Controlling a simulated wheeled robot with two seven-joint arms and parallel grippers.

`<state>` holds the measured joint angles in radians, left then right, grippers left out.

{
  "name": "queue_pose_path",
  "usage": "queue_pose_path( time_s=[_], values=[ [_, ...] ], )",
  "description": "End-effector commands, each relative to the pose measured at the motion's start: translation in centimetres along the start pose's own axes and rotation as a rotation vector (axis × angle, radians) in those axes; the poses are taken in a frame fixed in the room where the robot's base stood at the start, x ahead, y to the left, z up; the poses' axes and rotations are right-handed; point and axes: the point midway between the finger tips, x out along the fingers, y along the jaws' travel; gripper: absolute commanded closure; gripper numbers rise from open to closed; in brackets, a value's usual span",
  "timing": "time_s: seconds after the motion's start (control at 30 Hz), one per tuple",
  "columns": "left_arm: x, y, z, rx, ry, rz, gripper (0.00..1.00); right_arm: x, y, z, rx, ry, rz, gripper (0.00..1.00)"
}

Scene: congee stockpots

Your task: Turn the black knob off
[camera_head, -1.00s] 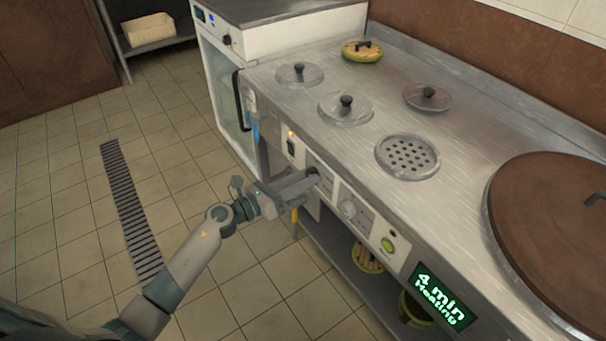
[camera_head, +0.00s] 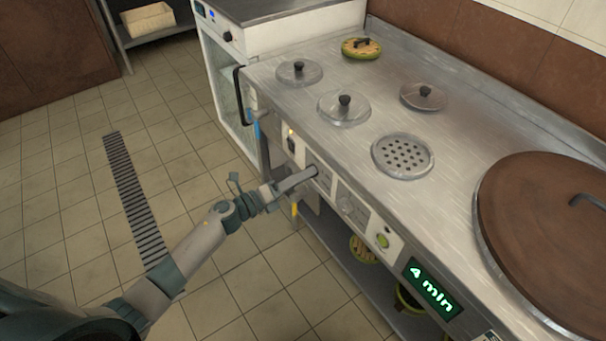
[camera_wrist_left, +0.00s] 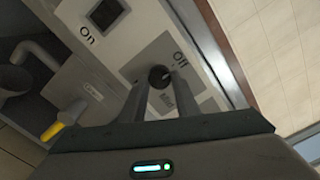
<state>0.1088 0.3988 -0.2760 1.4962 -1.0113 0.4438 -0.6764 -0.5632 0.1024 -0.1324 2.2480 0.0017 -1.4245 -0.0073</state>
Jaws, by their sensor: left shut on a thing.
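The black knob (camera_wrist_left: 159,76) is on a pale panel in the left wrist view, with the word "Off" printed beside it. In the head view it is mostly covered by my gripper, and only a dark bit (camera_head: 315,168) shows on the stove front. My left gripper (camera_head: 309,173) reaches the stove front from the left. In the wrist view its two fingers (camera_wrist_left: 155,88) are shut on the knob, one on each side. The green display (camera_head: 434,288) reads "4 min". My right gripper is not in view.
A black switch (camera_wrist_left: 104,14) marked "On" is near the held knob. Round lids (camera_head: 344,108) lie on the steel top. A yellow-tipped lever (camera_wrist_left: 52,131) is below the panel.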

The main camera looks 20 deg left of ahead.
Motion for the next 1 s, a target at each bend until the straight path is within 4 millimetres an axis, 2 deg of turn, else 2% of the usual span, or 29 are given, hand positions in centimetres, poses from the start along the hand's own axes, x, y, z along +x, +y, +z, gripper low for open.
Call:
queue_pose_path(
  time_s=[0.37,0.4,0.47,0.83,1.0],
  values=[
    [0.0,0.1,0.0,-0.009,-0.001,0.002,0.94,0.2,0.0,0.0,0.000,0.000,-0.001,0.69],
    [-0.1,0.1,0.0,-0.009,-0.001,0.002,0.67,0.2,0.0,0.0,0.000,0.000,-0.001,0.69],
    [0.0,0.1,0.0,-0.008,-0.001,0.002,0.53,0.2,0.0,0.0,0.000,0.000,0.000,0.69],
    [-0.1,0.1,0.0,-0.007,0.000,0.001,0.53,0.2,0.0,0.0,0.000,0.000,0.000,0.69],
    [-1.1,0.1,-0.1,-0.007,0.001,0.002,0.53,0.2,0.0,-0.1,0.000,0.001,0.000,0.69]
  ],
)
